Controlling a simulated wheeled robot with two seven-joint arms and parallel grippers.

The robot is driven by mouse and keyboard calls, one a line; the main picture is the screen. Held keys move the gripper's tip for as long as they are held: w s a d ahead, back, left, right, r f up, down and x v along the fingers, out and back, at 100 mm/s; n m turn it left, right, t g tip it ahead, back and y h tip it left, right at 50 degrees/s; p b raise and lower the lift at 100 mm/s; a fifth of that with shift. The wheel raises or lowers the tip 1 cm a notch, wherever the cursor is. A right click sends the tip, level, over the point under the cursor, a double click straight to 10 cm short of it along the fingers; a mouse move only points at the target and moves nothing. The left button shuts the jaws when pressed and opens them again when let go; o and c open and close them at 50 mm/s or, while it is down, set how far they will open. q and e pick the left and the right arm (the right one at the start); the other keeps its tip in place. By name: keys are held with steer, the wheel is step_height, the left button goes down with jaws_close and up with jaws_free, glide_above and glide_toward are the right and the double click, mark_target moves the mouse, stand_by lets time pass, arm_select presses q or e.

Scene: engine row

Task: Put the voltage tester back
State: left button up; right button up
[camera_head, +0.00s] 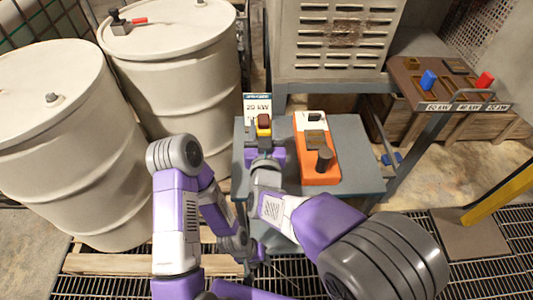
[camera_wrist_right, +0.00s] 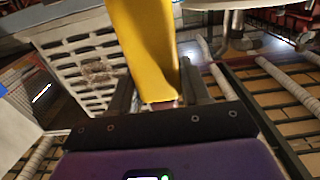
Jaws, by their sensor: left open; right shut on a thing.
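The voltage tester, a yellow piece with a dark red top (camera_head: 264,123), is held by my right gripper (camera_head: 264,150) over the left part of the grey cart top (camera_head: 362,165). In the right wrist view my right gripper (camera_wrist_right: 160,95) is shut on the yellow body of the tester (camera_wrist_right: 147,45), one finger on each side. I cannot tell whether the tester touches the cart. My left gripper (camera_head: 252,262) is open and empty, low in front of the cart; its fingers are partly hidden by my arms.
An orange device (camera_head: 318,172) with a black knob stands on the cart, right of the tester. A white label (camera_head: 257,104) is behind the tester. White drums (camera_head: 185,60) stand left. A brown slotted tray (camera_head: 418,80) with blue and red pieces is at right. A vented cabinet (camera_head: 335,60) is behind.

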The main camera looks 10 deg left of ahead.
steer(key=f, duration=0.3)
steer(key=shift+s+b, duration=0.2)
steer(key=shift+b, duration=0.2)
step_height(320, 180, down, 4)
steer(key=shift+f+b, duration=0.2)
steer(key=shift+b, duration=0.65)
steer(key=shift+w+d+r, duration=0.1)
steer(key=o, duration=1.3)
steer(key=shift+f, duration=0.2)
